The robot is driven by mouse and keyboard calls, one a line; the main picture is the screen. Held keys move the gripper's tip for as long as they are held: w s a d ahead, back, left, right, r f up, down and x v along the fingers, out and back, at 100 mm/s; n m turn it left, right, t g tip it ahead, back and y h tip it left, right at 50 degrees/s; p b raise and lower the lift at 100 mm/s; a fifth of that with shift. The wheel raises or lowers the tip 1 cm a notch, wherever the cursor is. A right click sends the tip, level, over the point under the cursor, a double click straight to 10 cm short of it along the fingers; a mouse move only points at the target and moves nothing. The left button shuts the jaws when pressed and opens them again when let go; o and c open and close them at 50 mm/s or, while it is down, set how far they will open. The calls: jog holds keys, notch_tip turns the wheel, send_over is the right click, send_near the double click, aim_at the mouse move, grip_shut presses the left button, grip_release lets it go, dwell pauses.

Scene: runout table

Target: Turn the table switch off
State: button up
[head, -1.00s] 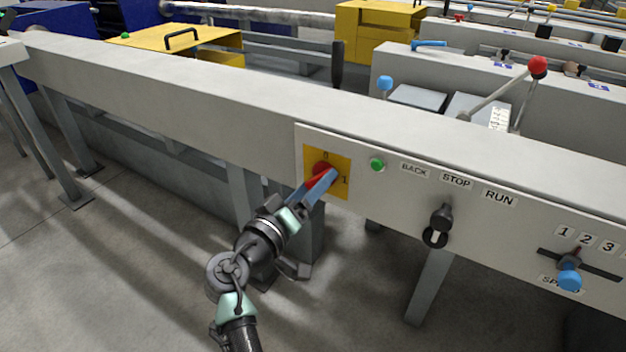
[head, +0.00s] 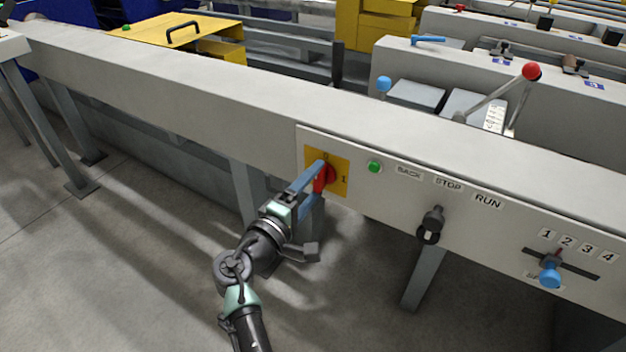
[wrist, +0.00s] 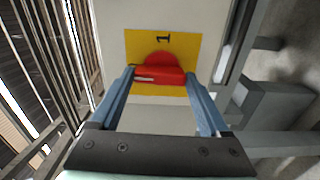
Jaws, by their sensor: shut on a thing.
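The table switch is a red rotary knob (head: 323,178) on a yellow plate (head: 341,184) at the left end of the control panel. My gripper (head: 315,182) is shut on the handle, one finger at each end.
A green button (head: 374,167) sits right of the yellow plate. Further right are the black BACK/STOP/RUN selector (head: 432,224) and the blue speed slider knob (head: 550,275). Table legs (head: 248,190) stand behind my arm.

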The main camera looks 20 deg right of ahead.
jog(key=shift+f+n, duration=0.1)
jog(key=shift+n, duration=0.2)
jog(key=o, duration=1.2)
jog(key=p+v, duration=0.3)
jog(key=v, duration=1)
